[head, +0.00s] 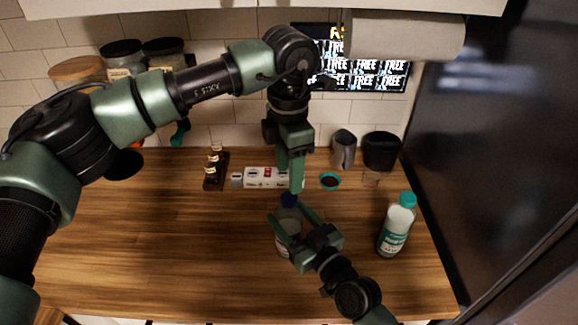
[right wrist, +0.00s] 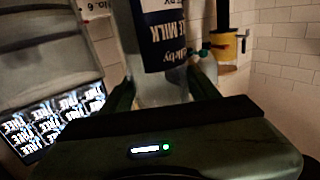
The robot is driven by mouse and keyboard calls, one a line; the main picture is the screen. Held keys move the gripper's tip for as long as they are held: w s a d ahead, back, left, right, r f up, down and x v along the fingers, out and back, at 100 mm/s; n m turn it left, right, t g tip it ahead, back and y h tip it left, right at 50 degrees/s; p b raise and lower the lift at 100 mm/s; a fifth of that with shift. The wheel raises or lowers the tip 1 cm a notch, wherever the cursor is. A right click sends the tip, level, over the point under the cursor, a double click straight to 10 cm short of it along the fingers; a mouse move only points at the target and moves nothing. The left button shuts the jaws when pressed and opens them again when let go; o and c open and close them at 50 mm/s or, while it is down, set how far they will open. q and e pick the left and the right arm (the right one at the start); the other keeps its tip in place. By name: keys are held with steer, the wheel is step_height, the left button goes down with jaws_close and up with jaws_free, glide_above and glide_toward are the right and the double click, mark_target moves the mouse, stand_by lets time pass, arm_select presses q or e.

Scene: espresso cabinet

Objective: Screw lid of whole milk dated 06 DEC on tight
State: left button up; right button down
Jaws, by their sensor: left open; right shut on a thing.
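A milk bottle with a dark blue lid (head: 289,200) stands on the wooden counter, partly covered by my right gripper. In the right wrist view its dark blue label (right wrist: 163,35) reads "E MILK"; no date is readable. My right gripper (head: 286,211) is shut around the bottle's body (head: 284,241). My left gripper (head: 297,188) points down from above, its fingertips close over the blue lid. It is open, and the overlap hides whether it touches the lid. I cannot tell how tightly the lid sits.
A second bottle with a teal lid (head: 396,228) stands to the right, near the dark tall panel (head: 490,130). A white box (head: 262,177), a small bottle rack (head: 215,170), a grey jug (head: 343,150) and a black container (head: 381,151) stand at the back. The counter's left (head: 130,240) is clear.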

mark_target(289, 196)
arm_select(q)
steer(key=n, duration=0.4)
steer(key=shift+r+n, duration=0.15)
steer(key=shift+n, duration=0.15)
steer(key=n, duration=0.4)
steer(key=shift+r+n, duration=0.1)
steer(key=shift+n, duration=0.2)
steer(key=shift+f, duration=4)
